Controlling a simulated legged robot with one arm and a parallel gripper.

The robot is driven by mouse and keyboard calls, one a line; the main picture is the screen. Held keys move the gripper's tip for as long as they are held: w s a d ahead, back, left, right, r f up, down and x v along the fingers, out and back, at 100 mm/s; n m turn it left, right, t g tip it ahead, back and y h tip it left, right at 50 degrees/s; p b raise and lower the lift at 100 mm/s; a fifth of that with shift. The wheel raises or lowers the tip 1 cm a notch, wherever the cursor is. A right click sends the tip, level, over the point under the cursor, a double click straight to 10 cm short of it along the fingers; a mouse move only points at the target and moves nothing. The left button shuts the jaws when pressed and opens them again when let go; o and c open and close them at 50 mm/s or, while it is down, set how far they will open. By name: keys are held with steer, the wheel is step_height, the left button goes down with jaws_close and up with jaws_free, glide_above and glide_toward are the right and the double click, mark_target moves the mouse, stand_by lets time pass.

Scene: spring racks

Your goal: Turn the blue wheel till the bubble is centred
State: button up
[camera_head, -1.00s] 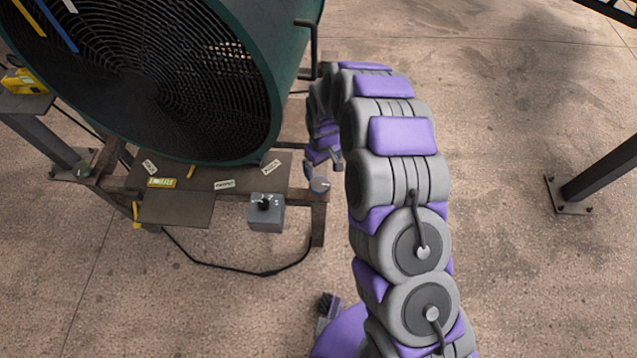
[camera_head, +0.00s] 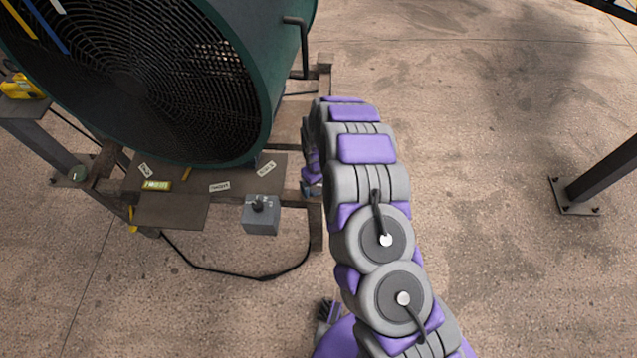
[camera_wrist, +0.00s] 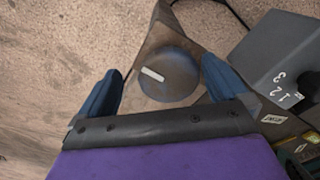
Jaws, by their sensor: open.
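The blue wheel (camera_wrist: 168,76) is a round knob with a white bar mark on its top, on a rusty brown beam in the wrist view. My gripper (camera_wrist: 160,65) is open, with one blue finger on either side of the wheel. Gaps show between the fingers and the wheel, so it is not gripped. In the head view my gripper (camera_head: 312,186) is at the right end of the frame, and my arm hides most of it and the wheel. A small yellow level (camera_head: 157,186) lies on the brown plate; its bubble is too small to make out.
A grey switch box (camera_head: 261,217) is close beside the wheel and also shows in the wrist view (camera_wrist: 280,68). A big dark green fan drum (camera_head: 150,80) stands above the plate. A black cable (camera_head: 235,273) loops on the floor. Open floor lies right, before a dark post (camera_head: 605,180).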

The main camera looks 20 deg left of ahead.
steer(key=a, duration=0.2)
steer(key=shift+a+f, duration=0.3)
steer(key=shift+f, duration=0.05)
steer(key=c, duration=0.4)
steer(key=shift+c, duration=0.7)
steer(key=shift+d+r, duration=0.25)
steer(key=shift+d, duration=0.6)
steer(key=c, duration=0.5)
steer(key=shift+a, duration=0.1)
steer(key=shift+a, duration=0.15)
steer(key=shift+p, duration=0.3)
